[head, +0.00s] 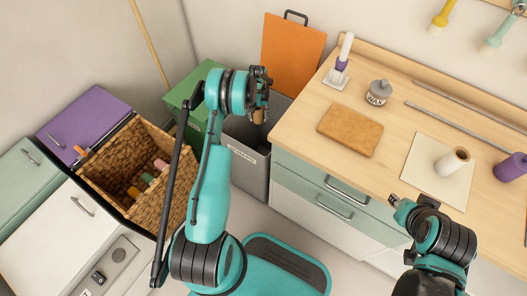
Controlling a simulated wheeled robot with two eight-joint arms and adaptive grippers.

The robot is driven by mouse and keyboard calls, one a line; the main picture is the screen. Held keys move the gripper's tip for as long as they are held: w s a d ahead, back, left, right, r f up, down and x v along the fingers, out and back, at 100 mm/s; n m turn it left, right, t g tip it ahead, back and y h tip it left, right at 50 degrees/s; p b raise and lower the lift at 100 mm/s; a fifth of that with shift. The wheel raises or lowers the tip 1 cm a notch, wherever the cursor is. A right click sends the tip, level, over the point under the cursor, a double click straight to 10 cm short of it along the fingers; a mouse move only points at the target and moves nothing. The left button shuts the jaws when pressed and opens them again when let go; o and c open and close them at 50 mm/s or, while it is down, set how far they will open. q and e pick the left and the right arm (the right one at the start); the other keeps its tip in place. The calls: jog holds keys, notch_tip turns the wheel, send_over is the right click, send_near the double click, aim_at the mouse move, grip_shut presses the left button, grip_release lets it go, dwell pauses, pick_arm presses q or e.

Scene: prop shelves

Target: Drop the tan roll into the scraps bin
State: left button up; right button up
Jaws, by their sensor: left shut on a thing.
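My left gripper (261,100) is shut on the tan roll (259,116), of which only a small part shows below the fingers. It holds the roll over the open mouth of the grey scraps bin (252,172), which carries a small label on its front. The bin's inside is mostly hidden by the arm and dark. My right gripper (396,202) is at the lower right, near the counter's front edge; its fingers are too small to read.
An orange panel (292,52) stands behind the bin, and a green box (187,92) to its left. The wooden counter (300,125) holds a cork board (350,131), a wax tin (378,93), a white roll (449,163) and a purple spool (511,168). A wicker basket (160,215) holds several rolls.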

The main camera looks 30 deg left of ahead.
pick_arm(q)
jog(key=shift+f, duration=0.7)
jog(key=o, duration=1.4)
jog(key=shift+r, duration=0.15)
notch_tip(320, 180, up, 12)
jog(key=shift+f, duration=0.1)
